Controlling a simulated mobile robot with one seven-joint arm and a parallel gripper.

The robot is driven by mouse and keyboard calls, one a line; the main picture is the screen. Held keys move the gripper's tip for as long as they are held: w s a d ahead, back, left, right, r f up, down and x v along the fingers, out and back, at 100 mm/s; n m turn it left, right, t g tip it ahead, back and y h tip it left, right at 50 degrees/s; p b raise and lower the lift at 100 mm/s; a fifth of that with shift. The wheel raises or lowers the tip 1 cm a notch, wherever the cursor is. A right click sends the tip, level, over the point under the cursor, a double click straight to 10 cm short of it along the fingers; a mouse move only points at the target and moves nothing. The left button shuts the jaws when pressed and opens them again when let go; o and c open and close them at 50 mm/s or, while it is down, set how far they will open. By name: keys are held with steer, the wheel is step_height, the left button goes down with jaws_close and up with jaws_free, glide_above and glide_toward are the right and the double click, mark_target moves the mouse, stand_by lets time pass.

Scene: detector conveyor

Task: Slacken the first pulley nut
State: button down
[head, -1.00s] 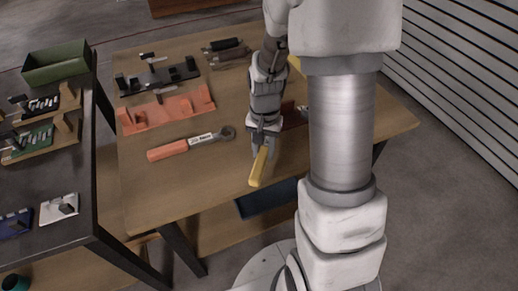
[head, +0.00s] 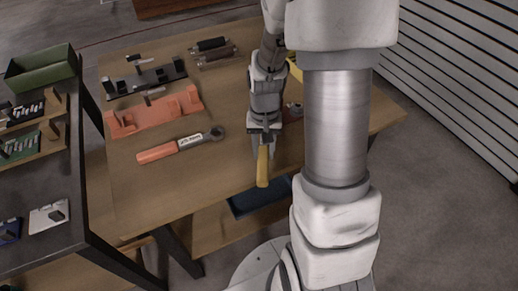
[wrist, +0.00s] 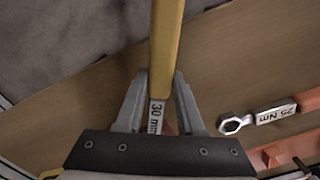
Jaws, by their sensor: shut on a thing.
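My gripper (head: 263,142) is shut on a yellow-handled wrench (head: 263,170) over the front part of the wooden table. In the wrist view, the wrench (wrist: 166,45) stands between both fingers of my gripper (wrist: 157,95), with a "30 mm" label on its shank. The yellow handle points away from the palm in that view and toward the table's front edge in the head view. The wrench's working end is hidden. I cannot make out a pulley nut in either view.
A dark side table (head: 50,180) is at the left.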

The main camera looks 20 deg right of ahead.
steer(key=shift+d, duration=0.2)
steer(key=shift+s+d+n, duration=0.2)
steer(key=shift+d+n, duration=0.3)
steer(key=shift+d, duration=0.05)
steer(key=shift+s+d+n, duration=0.2)
steer(key=shift+d+n, duration=0.3)
steer(key=shift+s+d+n, duration=0.25)
steer(key=shift+d+n, duration=0.65)
steer(key=shift+d, duration=0.2)
steer(key=shift+d+n+p, duration=0.45)
steer(key=shift+d+n, duration=0.45)
steer(key=shift+d, duration=0.3)
